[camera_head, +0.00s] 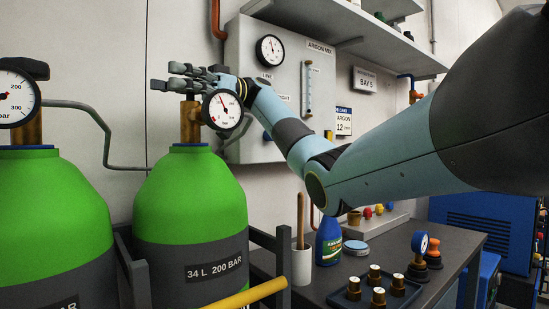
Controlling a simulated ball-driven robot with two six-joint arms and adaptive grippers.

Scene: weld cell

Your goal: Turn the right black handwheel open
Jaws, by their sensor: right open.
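The right gas cylinder (190,205) is green and grey, with a brass valve (190,122) on top and a round pressure gauge (222,109) beside it. My right gripper (180,78) is at the top of this valve, its grey fingers pointing left and spread open. The right black handwheel cannot be made out clearly; the gripper covers the place above the brass valve. Whether the fingers touch it cannot be told. The left cylinder (52,215) carries its own black handwheel (28,70) and gauge (12,98) at the left edge. My left gripper is not in view.
A grey panel (253,90) with a gauge stands behind my right arm. A yellow bar (245,296) crosses in front of the right cylinder. The bench (445,262) at the right holds a blue bottle (328,242), a white cup (302,266) and a tray of brass fittings (350,296).

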